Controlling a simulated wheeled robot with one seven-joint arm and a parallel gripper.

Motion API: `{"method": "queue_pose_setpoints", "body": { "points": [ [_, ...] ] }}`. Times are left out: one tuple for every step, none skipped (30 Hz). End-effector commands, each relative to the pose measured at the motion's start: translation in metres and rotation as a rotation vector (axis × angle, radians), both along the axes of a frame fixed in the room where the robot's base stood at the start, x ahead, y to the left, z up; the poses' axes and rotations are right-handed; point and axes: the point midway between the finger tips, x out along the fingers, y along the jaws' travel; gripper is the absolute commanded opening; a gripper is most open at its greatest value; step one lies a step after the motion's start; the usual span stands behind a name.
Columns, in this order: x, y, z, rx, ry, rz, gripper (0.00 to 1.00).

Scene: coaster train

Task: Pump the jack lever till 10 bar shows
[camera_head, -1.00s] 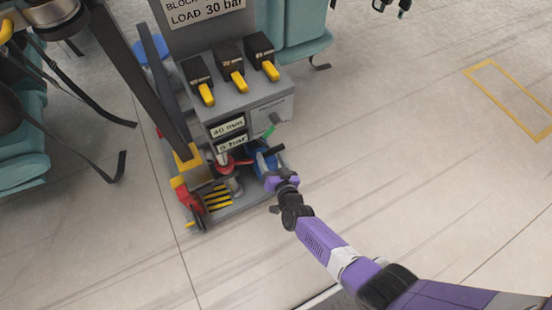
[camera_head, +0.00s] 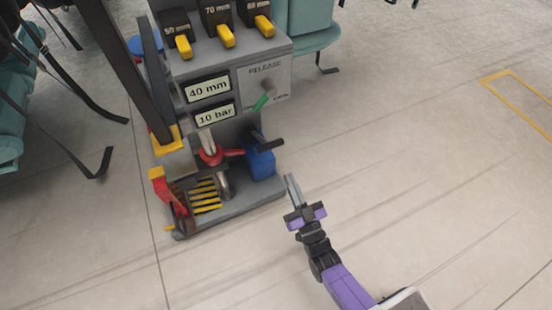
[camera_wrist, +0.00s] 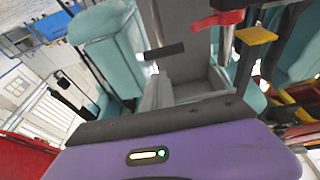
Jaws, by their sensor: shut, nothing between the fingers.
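The jack unit (camera_head: 237,136) stands on the floor with two displays. The upper display (camera_head: 208,89) reads 40 mm and the lower display (camera_head: 215,114) reads 10 bar. The jack lever, with a black bar grip (camera_head: 268,145), sticks out at the right side above a blue block (camera_head: 261,165). My gripper (camera_head: 291,181) is shut and empty, to the right of and below the lever, apart from it. In the wrist view, a black bar (camera_wrist: 164,50) that looks like the lever grip shows beyond my gripper.
A green release handle (camera_head: 262,101) sits on the unit's right panel. Several black blocks with yellow handles (camera_head: 226,37) stand on top. A red part (camera_head: 210,155) and a yellow-striped base (camera_head: 205,196) are low on the unit. Teal seats stand behind and left. The floor at right is clear.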

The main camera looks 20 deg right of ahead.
Motion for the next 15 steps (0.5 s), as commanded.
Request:
{"method": "queue_pose_setpoints", "body": {
  "points": [
    [-0.003, 0.002, -0.007, -0.012, -0.018, 0.008, 0.0],
    [-0.005, 0.004, -0.007, -0.019, -0.026, 0.012, 0.0],
    [-0.006, 0.005, -0.006, -0.025, -0.034, 0.018, 0.0],
    [-0.007, 0.006, -0.006, -0.029, -0.039, 0.021, 0.0],
    [-0.007, 0.007, -0.005, -0.032, -0.043, 0.022, 0.0],
    [-0.006, 0.007, -0.003, -0.033, -0.046, 0.023, 0.0],
    [-0.005, 0.007, -0.002, -0.035, -0.048, 0.024, 0.0],
    [-0.003, 0.007, -0.001, -0.035, -0.048, 0.025, 0.0],
    [0.001, 0.007, 0.0, -0.035, -0.048, 0.025, 0.0],
    [0.004, 0.007, 0.002, -0.035, -0.048, 0.024, 0.0],
    [0.008, 0.007, 0.003, -0.035, -0.049, 0.025, 0.0],
    [0.014, 0.007, 0.005, -0.035, -0.049, 0.024, 0.0],
    [0.02, 0.007, 0.007, -0.034, -0.049, 0.024, 0.0],
    [0.025, 0.007, 0.008, -0.034, -0.049, 0.024, 0.0],
    [0.032, 0.007, 0.01, -0.034, -0.048, 0.024, 0.0]
  ]
}}
